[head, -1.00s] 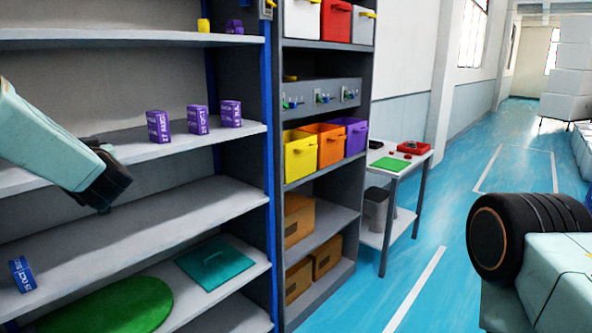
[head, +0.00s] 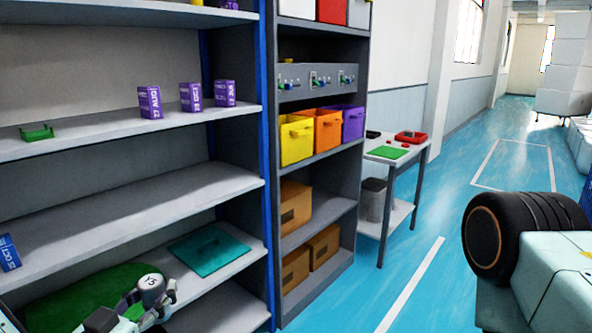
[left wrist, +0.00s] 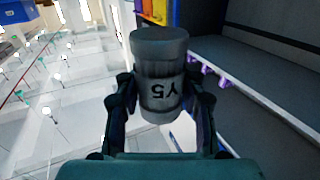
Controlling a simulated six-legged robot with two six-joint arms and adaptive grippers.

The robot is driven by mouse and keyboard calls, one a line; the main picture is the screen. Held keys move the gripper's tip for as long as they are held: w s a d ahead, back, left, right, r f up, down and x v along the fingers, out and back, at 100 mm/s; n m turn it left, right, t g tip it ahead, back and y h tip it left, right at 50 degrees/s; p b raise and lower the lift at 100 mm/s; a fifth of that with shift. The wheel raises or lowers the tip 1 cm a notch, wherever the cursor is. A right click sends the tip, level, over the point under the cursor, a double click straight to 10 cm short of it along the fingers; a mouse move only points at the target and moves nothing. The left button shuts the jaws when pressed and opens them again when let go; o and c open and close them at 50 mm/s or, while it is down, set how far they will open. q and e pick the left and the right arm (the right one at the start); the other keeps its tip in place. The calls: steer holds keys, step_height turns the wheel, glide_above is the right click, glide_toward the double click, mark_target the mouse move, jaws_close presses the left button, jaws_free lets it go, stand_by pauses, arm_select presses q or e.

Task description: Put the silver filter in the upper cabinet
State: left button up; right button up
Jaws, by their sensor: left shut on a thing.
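The silver filter (head: 152,287) is a short grey cylinder at the bottom left of the head view. My left gripper (head: 148,305) is shut on it, low in front of the shelves. In the left wrist view the filter (left wrist: 160,62) shows large, with dark "Y5" lettering upside down, and the fingers of my left gripper (left wrist: 160,88) clasp its two sides. A tall grey shelf cabinet (head: 130,195) fills the left of the head view; I cannot tell which part is the upper cabinet. My right gripper is out of view.
Purple boxes (head: 190,97) and a green handled item (head: 37,132) stand on one shelf. The shelf (head: 130,212) between is mostly bare. Coloured bins (head: 297,140) and a small table (head: 400,150) stand right.

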arm_select(q)
steer(key=s+d+f+m+g+h+b, duration=0.1)
steer(key=s+d+f+m+h, duration=0.1)
steer(key=s+d+f, duration=0.4)
steer(key=shift+s+f+g+h, duration=0.35)
steer(key=shift+s+h, duration=0.35)
steer(key=shift+s, duration=0.5)
